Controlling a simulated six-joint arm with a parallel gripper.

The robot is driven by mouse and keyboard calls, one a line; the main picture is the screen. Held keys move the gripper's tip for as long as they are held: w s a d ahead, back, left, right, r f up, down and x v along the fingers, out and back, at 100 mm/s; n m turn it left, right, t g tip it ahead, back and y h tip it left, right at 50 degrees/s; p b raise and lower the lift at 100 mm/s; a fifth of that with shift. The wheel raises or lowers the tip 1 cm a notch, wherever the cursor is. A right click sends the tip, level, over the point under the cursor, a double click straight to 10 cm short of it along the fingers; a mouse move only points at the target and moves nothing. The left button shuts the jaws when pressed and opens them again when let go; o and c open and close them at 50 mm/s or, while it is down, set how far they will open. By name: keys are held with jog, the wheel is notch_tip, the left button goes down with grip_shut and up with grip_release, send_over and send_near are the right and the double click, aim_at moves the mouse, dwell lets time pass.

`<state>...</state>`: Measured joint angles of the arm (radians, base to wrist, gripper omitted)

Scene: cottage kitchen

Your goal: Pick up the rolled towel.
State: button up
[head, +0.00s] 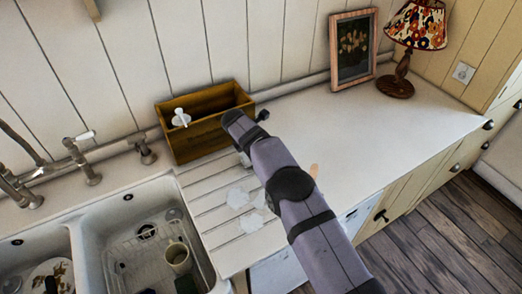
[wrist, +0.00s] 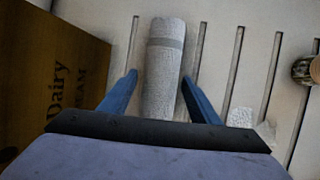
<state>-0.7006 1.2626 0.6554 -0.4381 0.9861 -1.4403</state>
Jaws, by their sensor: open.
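The rolled towel (wrist: 164,62) is a light grey-white roll with a darker band near its far end. It lies on the grooved drainboard, lengthwise in the wrist view. My gripper (wrist: 160,79) is open, with one blue finger on each side of the towel's near part. Whether either finger touches the towel is hard to tell. The towel's near end is hidden behind my gripper body. In the head view my arm hides most or all of the towel and the gripper's fingers.
A wooden crate (wrist: 45,75) with dark lettering stands close on the left; it is also in the head view (head: 205,140). A white double sink (head: 185,195) lies front left. A picture frame (head: 353,50) and lamp (head: 413,35) stand back right. The counter's right part (head: 370,125) is clear.

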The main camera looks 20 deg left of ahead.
jog(key=c, duration=0.8)
jog(key=shift+w+r+b, duration=0.1)
jog(key=shift+r+b, duration=0.35)
jog(key=shift+r, duration=0.45)
jog(key=shift+r+p, duration=2.45)
jog(key=shift+r, duration=5.6)
